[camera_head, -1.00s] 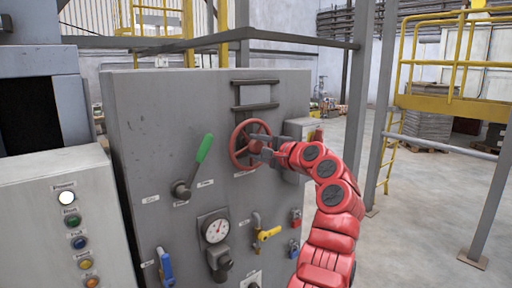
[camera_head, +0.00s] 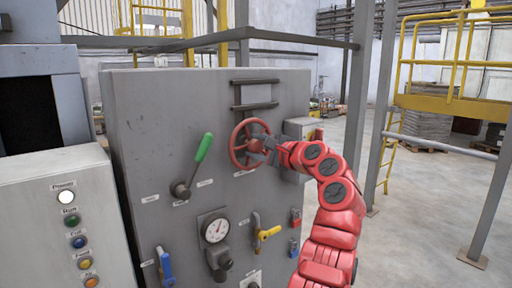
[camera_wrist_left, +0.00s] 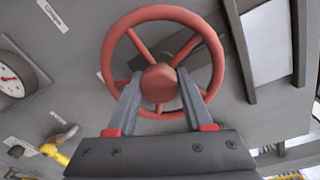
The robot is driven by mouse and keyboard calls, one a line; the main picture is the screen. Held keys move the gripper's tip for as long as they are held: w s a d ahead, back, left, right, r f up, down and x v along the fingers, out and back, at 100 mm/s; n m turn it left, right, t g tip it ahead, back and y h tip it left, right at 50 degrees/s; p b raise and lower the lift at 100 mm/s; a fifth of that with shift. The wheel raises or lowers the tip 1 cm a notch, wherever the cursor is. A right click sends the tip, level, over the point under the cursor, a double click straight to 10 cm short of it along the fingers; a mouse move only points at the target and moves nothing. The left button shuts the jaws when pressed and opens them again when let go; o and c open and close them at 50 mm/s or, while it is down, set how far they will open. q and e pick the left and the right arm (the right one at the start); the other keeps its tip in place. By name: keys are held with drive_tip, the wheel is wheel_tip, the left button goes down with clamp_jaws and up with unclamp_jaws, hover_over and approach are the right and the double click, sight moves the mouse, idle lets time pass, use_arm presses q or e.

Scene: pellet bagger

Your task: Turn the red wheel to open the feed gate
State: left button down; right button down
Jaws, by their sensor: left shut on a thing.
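The red wheel (camera_head: 234,150) is mounted on the front of a grey panel (camera_head: 150,105), below a dark metal frame. In the left wrist view the wheel (camera_wrist_left: 160,13) shows its full rim, its spokes and a faceted central hub. My left gripper (camera_head: 262,145) is at the wheel's middle, coming from the right in the head view. In the left wrist view its two fingers (camera_wrist_left: 159,84) lie on either side of the hub, shut on it. The fingers hide part of the lower spokes. My right gripper is not in view.
A green-handled lever (camera_head: 203,148) is left of the wheel. Below are a round gauge (camera_head: 215,230), a yellow valve handle (camera_head: 268,233) and red and blue padlocks (camera_head: 295,216). A button box (camera_head: 55,175) stands at the left.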

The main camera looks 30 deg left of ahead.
use_arm(q)
drive_tip(key=shift+c, duration=1.6)
unclamp_jaws()
drive_tip(key=shift+d+f, duration=0.1)
drive_tip(key=shift+f, duration=0.05)
drive_tip(key=b+v, duration=0.6)
drive_tip(key=v, duration=1.1)
drive_tip(key=shift+d+b, duration=0.2)
drive_tip(key=shift+b, duration=0.1)
